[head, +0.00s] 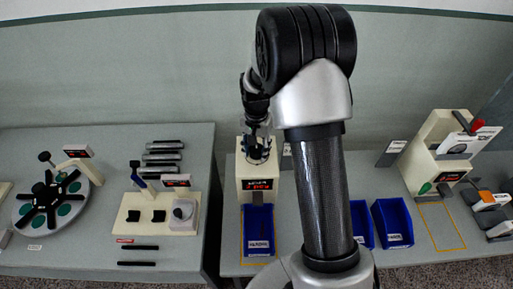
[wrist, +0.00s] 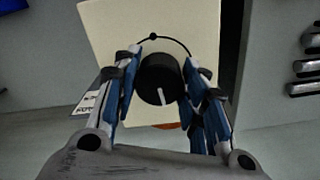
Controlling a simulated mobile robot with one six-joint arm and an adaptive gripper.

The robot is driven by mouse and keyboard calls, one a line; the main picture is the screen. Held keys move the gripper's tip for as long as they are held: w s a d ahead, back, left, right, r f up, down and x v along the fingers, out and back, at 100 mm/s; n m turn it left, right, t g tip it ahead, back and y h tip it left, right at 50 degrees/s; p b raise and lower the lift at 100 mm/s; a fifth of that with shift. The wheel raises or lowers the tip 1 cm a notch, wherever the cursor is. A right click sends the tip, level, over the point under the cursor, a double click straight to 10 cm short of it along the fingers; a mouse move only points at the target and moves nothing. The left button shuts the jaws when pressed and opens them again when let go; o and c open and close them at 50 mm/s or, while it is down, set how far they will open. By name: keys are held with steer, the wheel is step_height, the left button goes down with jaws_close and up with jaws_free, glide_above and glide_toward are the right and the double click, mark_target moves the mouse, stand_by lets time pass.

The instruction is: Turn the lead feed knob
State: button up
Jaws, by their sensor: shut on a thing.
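The lead feed knob (wrist: 156,72) is a round black knob on a cream panel (wrist: 105,25) in the wrist view. A white pointer line on it points down, slightly right. A thin black arc with a dot lies above it on the panel. My gripper (wrist: 163,70) has its blue-padded fingers on either side of the knob and is shut on it. In the head view my gripper (head: 258,148) is over the top of the cream machine (head: 244,171) with a red lit display. The knob cannot be made out there behind my gripper.
A blue bin (head: 260,222) stands in front of the machine, with more blue bins (head: 392,222) to the right. A left table holds a round turntable (head: 25,213), a small cream fixture (head: 130,205) and dark rods (head: 163,157). Another cream machine (head: 425,150) stands at right.

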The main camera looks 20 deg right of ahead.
mark_target(256, 148)
steer(key=shift+m, duration=0.5)
steer(key=o, duration=1.1)
step_height(256, 148, up, 12)
steer(key=shift+r, duration=0.1)
stand_by(0.4)
